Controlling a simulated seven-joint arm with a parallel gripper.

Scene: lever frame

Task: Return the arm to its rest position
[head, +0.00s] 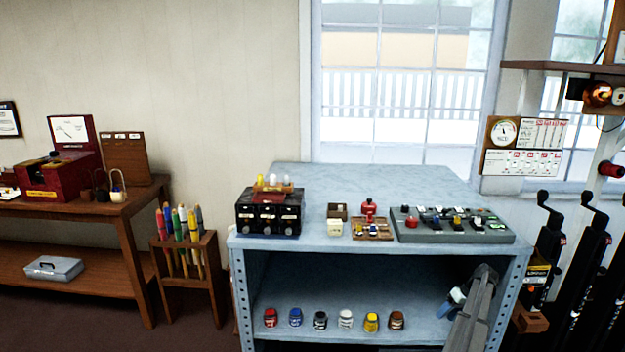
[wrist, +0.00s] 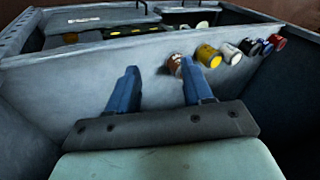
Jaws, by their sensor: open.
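My gripper (wrist: 158,70) shows in the wrist view with its two blue fingers apart and nothing between them. In the head view my gripper (head: 453,301) is at the right side of the blue-grey bench's lower shelf opening, above and to the right of the row of jars. A brown jar (wrist: 174,63) appears just beyond the fingers in the wrist view, close to the right fingertip; whether they touch cannot be told. In the head view the brown jar (head: 397,320) stands at the right end of the row. My grey arm crosses the shelf's front right.
A yellow jar (head: 371,322), a white jar (head: 346,319) and several others line the shelf (head: 300,290). The bench's right post (head: 507,300) is close to my arm. Above, the bench top (head: 290,180) carries a black box (head: 268,217) and a grey lever panel (head: 450,229).

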